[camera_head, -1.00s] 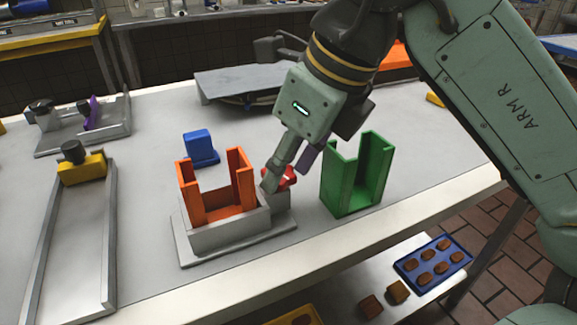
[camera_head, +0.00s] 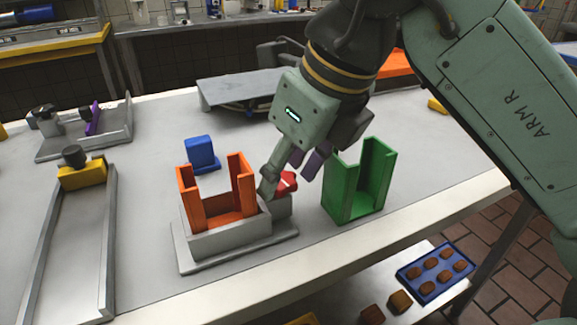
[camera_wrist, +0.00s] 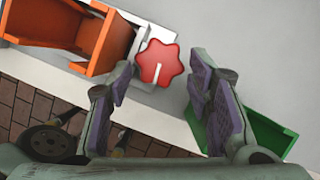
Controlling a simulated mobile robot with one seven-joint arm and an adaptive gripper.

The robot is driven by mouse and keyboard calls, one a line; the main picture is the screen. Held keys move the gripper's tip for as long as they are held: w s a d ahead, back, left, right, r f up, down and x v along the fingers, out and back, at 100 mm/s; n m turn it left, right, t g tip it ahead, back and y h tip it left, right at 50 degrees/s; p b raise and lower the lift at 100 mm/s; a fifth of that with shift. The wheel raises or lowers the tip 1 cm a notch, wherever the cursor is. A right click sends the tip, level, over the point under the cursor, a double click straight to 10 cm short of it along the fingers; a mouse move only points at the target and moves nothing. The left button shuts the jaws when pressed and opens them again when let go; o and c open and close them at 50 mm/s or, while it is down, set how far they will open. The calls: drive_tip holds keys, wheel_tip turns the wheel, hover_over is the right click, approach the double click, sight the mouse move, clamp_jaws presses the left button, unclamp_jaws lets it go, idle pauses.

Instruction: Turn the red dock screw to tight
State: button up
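The red dock screw (camera_wrist: 158,65) shows in the wrist view as a lobed knob with a white line running from its middle downward. It sits on the grey dock (camera_head: 236,240), beside the orange holder (camera_head: 218,215). In the head view the red screw (camera_head: 286,183) is partly hidden by a finger. My gripper (camera_head: 290,176) is open, its fingers on either side of the screw. In the wrist view my gripper (camera_wrist: 160,75) shows purple pads, with a clear gap between the screw and the right finger; the left finger is close to it, contact unclear.
A green holder (camera_head: 352,190) stands close right of my gripper. A blue block (camera_head: 202,153) lies behind the orange holder. A grey channel with a yellow block (camera_head: 82,178) lies at left. The table's front edge (camera_head: 330,240) is near, with a blue tray (camera_head: 436,270) below.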

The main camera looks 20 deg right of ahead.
drive_tip(key=shift+o, duration=1.1)
drive_tip(key=shift+r, duration=0.1)
drive_tip(key=v, duration=0.7)
drive_tip(key=shift+s+r, duration=0.15)
drive_tip(key=shift+r, duration=0.2)
drive_tip(key=shift+d, duration=0.1)
